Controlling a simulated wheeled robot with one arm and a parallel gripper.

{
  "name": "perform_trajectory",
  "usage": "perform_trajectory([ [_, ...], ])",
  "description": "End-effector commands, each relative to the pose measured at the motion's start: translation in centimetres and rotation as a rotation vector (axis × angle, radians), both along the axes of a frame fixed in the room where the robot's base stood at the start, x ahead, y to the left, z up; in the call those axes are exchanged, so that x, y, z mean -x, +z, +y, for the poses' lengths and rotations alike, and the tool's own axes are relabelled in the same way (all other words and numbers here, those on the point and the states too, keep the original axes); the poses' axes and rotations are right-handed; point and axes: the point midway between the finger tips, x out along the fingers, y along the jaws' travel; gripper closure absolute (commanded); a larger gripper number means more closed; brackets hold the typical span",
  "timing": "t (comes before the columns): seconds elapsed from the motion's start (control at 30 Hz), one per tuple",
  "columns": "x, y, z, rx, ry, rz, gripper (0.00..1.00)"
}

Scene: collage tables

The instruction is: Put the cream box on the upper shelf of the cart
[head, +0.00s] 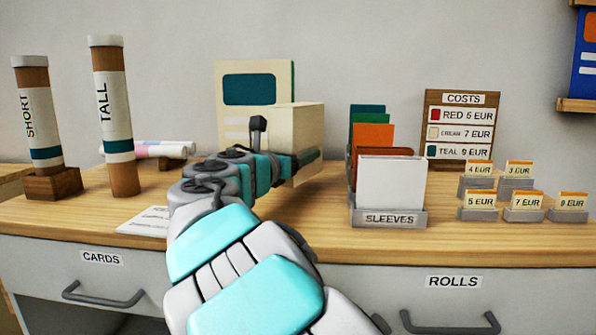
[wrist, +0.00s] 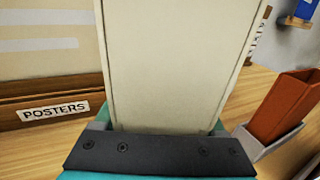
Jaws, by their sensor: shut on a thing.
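The cream box (head: 296,125) is upright over the middle of the table, in front of the poster stand. My gripper (head: 306,158) is shut on its lower part, reaching in from the front. In the wrist view the cream box (wrist: 175,60) fills the middle, rising between the gripper's jaws (wrist: 160,135). Its bottom edge is partly hidden by my gripper, and I cannot tell for certain whether it touches the table. The cart and its upper shelf are not in view.
The poster stand (wrist: 45,92) is close behind. A sleeves holder (head: 390,217) stands right of the box, with price cards (head: 524,200) and a costs board (head: 462,98) beyond. Tall (head: 118,165) and short (head: 40,110) tubes stand left. Drawers (head: 452,282) face the front.

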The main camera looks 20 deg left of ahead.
Motion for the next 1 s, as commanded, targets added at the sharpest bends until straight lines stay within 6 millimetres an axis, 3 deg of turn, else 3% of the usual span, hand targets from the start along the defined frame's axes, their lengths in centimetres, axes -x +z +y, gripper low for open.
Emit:
perform_trajectory([
  [0.2, 0.0, -2.8, 0.0, 0.002, -0.001, 0.0, 0.95],
  [0.6, 0.0, -3.2, 0.0, 0.001, 0.0, -0.001, 0.95],
  [0.63, 0.0, -3.2, 0.0, 0.0, 0.0, 0.0, 0.26],
  [0.87, 0.0, -3.2, 0.0, 0.0, 0.001, 0.0, 0.0],
  [1.0, 0.0, -3.2, 0.0, 0.0, 0.001, 0.0, 0.0],
])
